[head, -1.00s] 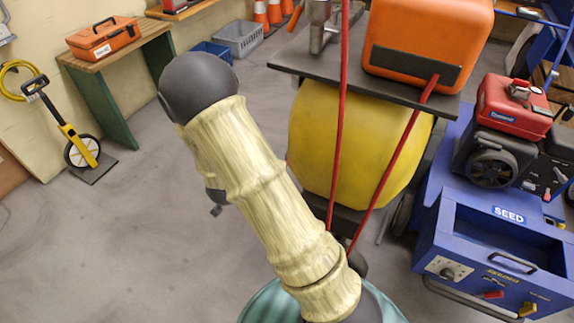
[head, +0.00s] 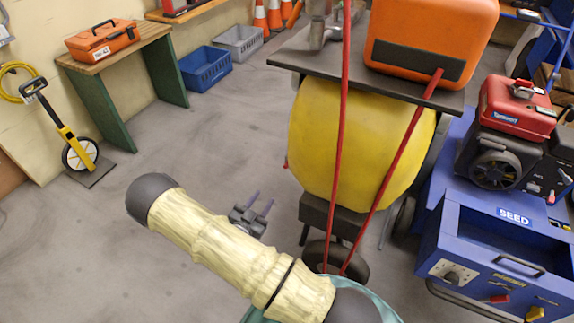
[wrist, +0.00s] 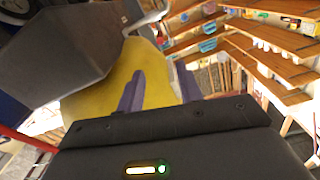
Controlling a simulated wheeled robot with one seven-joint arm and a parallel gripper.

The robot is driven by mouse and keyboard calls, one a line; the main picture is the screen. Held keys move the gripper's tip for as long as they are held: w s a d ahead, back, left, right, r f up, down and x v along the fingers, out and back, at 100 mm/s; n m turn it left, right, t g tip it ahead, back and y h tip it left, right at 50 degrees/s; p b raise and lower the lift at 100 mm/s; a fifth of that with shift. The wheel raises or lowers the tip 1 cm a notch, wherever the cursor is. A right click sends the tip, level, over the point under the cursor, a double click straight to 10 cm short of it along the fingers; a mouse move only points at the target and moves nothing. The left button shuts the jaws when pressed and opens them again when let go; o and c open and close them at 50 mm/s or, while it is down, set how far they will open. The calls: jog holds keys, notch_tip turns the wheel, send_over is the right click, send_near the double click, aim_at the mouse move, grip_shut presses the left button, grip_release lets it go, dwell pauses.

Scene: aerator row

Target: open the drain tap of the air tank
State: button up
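The air tank (head: 350,150) is a big yellow rounded body under a dark plate, right of centre in the head view. In the wrist view its yellow surface (wrist: 98,103) lies behind the fingers. A tiny red piece (head: 286,163) shows at the tank's left edge; I cannot tell whether it is the drain tap. No tap is clearly visible. My gripper (head: 262,205) is left of the tank and apart from it in the head view, with two purple fingers spread. In the wrist view the gripper (wrist: 160,88) is open, with nothing between its fingers.
An orange box (head: 432,35) sits on the dark plate (head: 290,58) above the tank. Red bars (head: 341,150) slope down in front of the tank. A blue seed cart (head: 480,250) with a red engine (head: 515,108) stands at right.

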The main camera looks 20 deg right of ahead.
aim_at(287, 163)
jog(key=b+x, duration=0.5)
jog(key=x, duration=1.1)
jog(key=shift+w+d, duration=0.5)
jog(key=shift+d, duration=0.05)
grip_shut()
